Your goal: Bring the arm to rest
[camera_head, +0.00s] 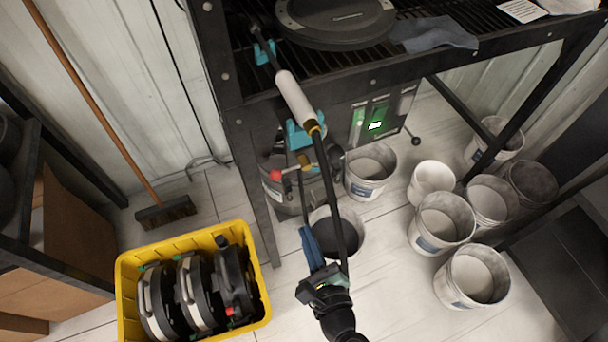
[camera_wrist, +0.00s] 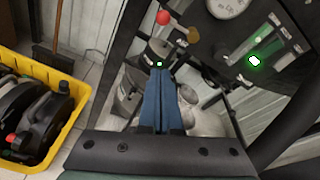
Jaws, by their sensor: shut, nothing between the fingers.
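My gripper (camera_head: 305,232) reaches up from the bottom of the head view. Its blue fingers are pressed together with nothing between them. In the wrist view the shut fingers (camera_wrist: 160,75) point forward, just below the test stand's red knob (camera_wrist: 163,17). In the head view the fingers are in front of a bucket (camera_head: 350,240) on the floor, below the red knob (camera_head: 275,175). Whether the fingertips touch anything is unclear.
A yellow crate (camera_head: 125,300) holding several black round units stands left of my gripper. A dark metal stand (camera_head: 235,110) with a green-lit panel (camera_head: 376,125) rises above. Several white buckets (camera_head: 440,222) stand to the right. A broom (camera_head: 165,212) leans left.

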